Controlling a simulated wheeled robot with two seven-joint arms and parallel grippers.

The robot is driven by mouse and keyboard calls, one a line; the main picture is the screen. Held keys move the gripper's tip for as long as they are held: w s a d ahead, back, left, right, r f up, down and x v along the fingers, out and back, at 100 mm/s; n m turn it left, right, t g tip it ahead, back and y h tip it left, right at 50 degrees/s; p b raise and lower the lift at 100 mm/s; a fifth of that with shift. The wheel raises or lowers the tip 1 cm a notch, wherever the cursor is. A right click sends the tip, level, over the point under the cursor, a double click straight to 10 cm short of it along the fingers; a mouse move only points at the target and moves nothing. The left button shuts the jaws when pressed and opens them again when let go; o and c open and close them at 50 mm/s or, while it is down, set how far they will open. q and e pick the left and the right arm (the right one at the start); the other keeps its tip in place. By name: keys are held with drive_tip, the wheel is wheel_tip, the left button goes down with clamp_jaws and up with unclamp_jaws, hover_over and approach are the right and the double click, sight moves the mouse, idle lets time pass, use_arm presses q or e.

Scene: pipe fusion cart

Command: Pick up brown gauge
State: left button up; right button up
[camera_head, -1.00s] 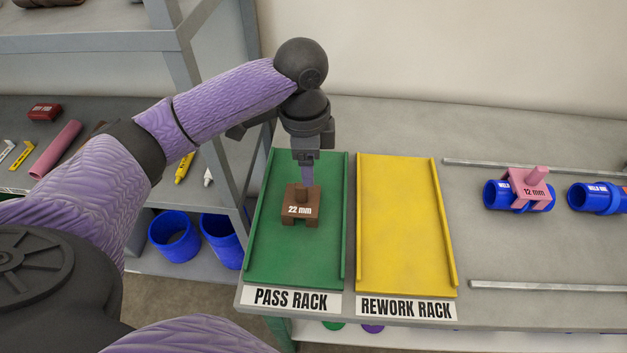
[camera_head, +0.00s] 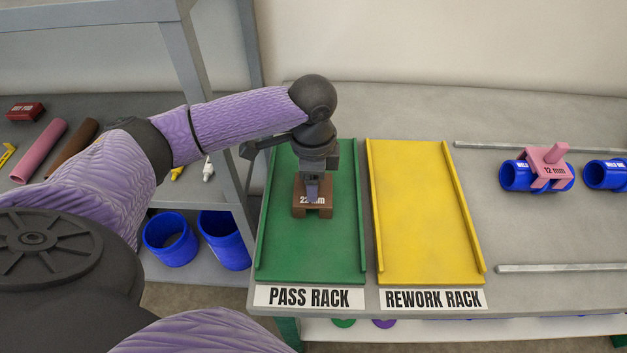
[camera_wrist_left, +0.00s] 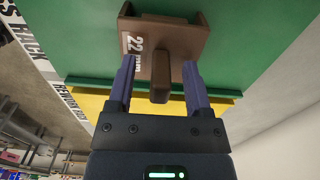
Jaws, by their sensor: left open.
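The brown gauge (camera_head: 314,209), marked 22 mm, stands on the green pass rack (camera_head: 340,250). My left gripper (camera_head: 312,188) is over it and partly covers its label and handle in the head view. In the left wrist view the gauge (camera_wrist_left: 182,38) has its brown handle (camera_wrist_left: 160,78) sticking out between the two spread fingers of my left gripper (camera_wrist_left: 162,85). There is a gap on each side of the handle, so the gripper is open and holds nothing. My right gripper is not in view.
The yellow rework rack (camera_head: 425,210) lies right of the pass rack. A pink 12 mm gauge (camera_head: 545,170) sits on a blue pipe (camera_head: 517,176) farther right, between metal rails. A shelf post (camera_head: 232,140) stands left of the pass rack.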

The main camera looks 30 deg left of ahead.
use_arm(q)
clamp_jaws()
